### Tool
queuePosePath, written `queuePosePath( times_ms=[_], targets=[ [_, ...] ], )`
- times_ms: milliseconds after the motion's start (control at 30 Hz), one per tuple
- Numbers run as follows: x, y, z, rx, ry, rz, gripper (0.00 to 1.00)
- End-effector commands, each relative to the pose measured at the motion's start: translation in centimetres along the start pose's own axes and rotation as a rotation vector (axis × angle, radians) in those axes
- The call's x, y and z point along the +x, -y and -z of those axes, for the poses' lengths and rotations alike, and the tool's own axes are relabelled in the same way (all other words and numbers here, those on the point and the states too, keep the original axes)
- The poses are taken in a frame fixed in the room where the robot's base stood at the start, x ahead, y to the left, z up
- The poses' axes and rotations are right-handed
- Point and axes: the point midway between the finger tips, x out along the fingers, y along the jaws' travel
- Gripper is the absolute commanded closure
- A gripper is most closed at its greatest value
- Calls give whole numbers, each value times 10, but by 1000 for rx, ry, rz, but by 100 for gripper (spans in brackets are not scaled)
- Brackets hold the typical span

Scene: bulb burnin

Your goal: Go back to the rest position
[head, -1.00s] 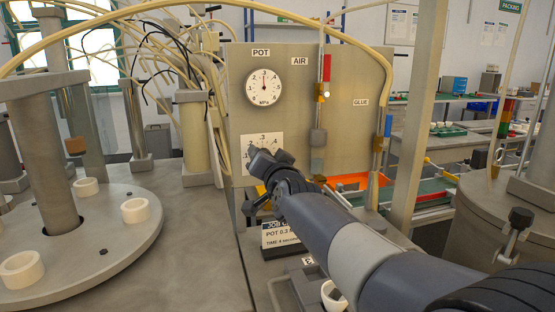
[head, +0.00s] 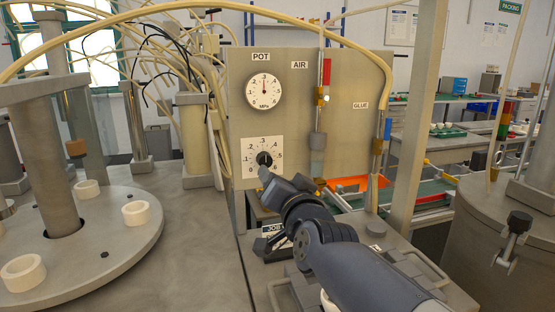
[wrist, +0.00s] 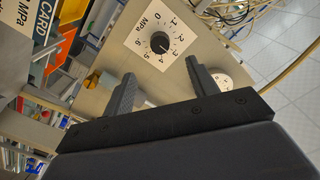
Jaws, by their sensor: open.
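My gripper (wrist: 160,68) is open and empty in the wrist view, its two black fingers apart. They point at the panel with the black regulator knob (wrist: 160,42) on its white MPa dial, and a gap shows between fingers and knob. In the head view my arm reaches from the lower right, and its dark end is just below and right of the knob (head: 264,158). The fingers are hard to make out there. The round POT gauge (head: 265,90) above has its needle roughly upright.
The control panel (head: 230,60) carries an AIR valve (head: 322,97) and a GLUE line (head: 378,145). A round turntable (head: 95,245) with white rings is at left. A grey post (head: 415,120) stands right of the panel.

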Motion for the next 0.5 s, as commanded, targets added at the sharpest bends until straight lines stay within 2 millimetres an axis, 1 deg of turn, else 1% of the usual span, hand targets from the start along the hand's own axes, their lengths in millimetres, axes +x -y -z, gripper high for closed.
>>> queuePosePath(
  times_ms=[33,100,500],
  targets=[
    [11,-1,-2,0,2,-1,44],
    [23,-1,-2,0,1,-1,44],
    [85,0,-1,0,2,-1,44]
  ],
)
